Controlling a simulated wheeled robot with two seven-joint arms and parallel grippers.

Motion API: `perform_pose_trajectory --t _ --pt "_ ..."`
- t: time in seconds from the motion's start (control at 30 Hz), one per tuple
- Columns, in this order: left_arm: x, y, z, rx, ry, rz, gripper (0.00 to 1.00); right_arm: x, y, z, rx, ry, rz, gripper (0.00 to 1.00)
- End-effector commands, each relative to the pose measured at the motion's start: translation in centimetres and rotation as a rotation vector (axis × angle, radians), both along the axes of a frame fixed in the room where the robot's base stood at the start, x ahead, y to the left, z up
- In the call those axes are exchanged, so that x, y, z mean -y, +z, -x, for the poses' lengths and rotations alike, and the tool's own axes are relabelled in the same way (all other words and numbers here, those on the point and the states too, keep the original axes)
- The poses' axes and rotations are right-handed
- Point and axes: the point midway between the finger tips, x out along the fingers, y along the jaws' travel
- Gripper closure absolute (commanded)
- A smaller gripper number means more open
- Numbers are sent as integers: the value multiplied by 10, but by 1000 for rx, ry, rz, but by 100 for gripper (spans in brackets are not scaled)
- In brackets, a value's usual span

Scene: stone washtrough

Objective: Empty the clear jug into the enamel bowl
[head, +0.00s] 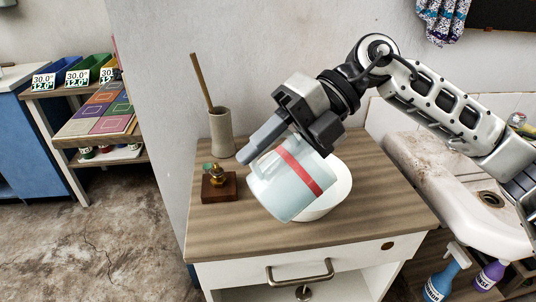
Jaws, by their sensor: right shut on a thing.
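The jug (287,186) is pale blue and looks translucent, with a red band around it. It is held tilted above the cabinet top, in front of the white bowl. The bowl (339,189) stands on the wooden top, and the jug hides its left part. My right gripper (264,144) is shut on the jug at its upper left side, near the handle. I cannot see any liquid, nor the inside of the jug or the bowl. My left gripper is out of view.
A wooden block with a brass fitting (218,184) stands left of the jug. Behind it is a stone-coloured vase (221,132) with a wooden stick. A stone washtrough (446,180) adjoins on the right. The cabinet top's front (228,232) is clear.

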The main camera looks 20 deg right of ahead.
Motion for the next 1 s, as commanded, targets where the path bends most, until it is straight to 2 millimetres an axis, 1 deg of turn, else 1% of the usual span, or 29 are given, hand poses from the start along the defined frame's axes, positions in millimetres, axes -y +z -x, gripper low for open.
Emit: perform_pose_trajectory --t 0.17,0.37,0.67,1.0 --pt "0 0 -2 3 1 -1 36 0 0 0 1 0 -3 100" --pt "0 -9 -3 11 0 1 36 4 -2 0 -4 -1 -52 100" --pt "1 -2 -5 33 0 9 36 8 2 -1 -5 0 -102 100" --pt "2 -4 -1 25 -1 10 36 8 2 -1 -5 0 -101 100"
